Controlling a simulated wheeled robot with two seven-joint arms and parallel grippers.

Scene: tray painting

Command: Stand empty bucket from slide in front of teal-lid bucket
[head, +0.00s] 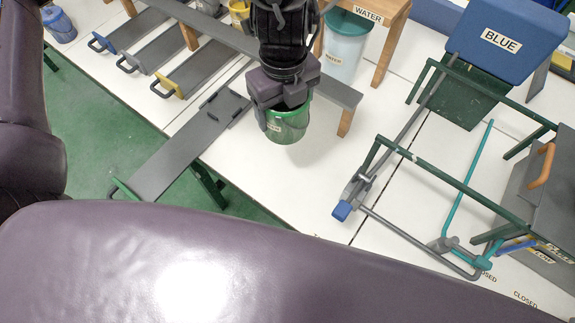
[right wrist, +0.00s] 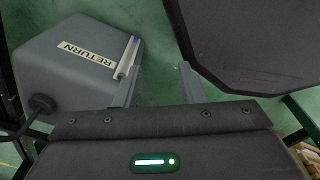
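A green bucket (head: 288,124) with a small label is upright over the white table, right of the grey slide (head: 180,150). My left gripper (head: 280,103) points down at its rim and appears shut on it. The gripper hides most of the bucket's opening, so I cannot see inside. Whether its base touches the table is unclear. A pale bucket with a teal top (head: 345,48) stands behind it to the right, below the WATER sign. My right gripper (right wrist: 158,85) is open and empty in the right wrist view, over the green floor.
A wooden stand (head: 388,55) and a grey shelf (head: 338,92) are close to the green bucket. Green rails and grey levers (head: 400,220) stand to the right. A grey RETURN bin (right wrist: 75,65) is beside my right gripper. White table to the bucket's lower right is clear.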

